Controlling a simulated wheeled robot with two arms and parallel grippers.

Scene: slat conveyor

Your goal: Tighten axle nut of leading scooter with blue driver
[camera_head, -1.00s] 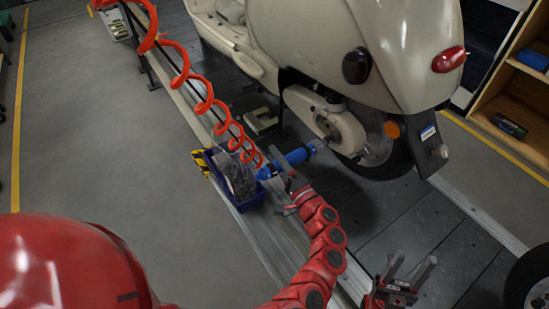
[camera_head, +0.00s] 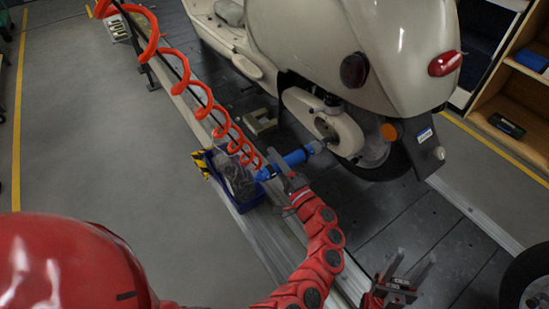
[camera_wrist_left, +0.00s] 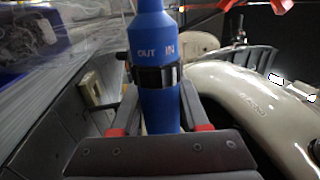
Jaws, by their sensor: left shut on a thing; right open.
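The cream scooter (camera_head: 300,40) stands with its rear end toward me, its rear wheel and engine case (camera_head: 325,122) in view. My left gripper (camera_head: 284,172) is shut on the blue driver (camera_head: 294,158). The driver's grey end points at the lower edge of the engine case; I cannot tell whether it touches. The axle nut is too small to make out. In the left wrist view the blue driver (camera_wrist_left: 157,105), marked "OUT" and "IN", stands upright between the fingers of the left gripper (camera_wrist_left: 158,108). My right gripper (camera_head: 408,268) is open and empty at the lower right.
An orange coiled hose (camera_head: 190,80) runs down to the driver area. A dark blue bin (camera_head: 252,202) sits on the rail beside the driver. Another wheel (camera_head: 530,285) shows at the lower right. A wooden shelf (camera_head: 490,97) stands at the right. The floor at left is clear.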

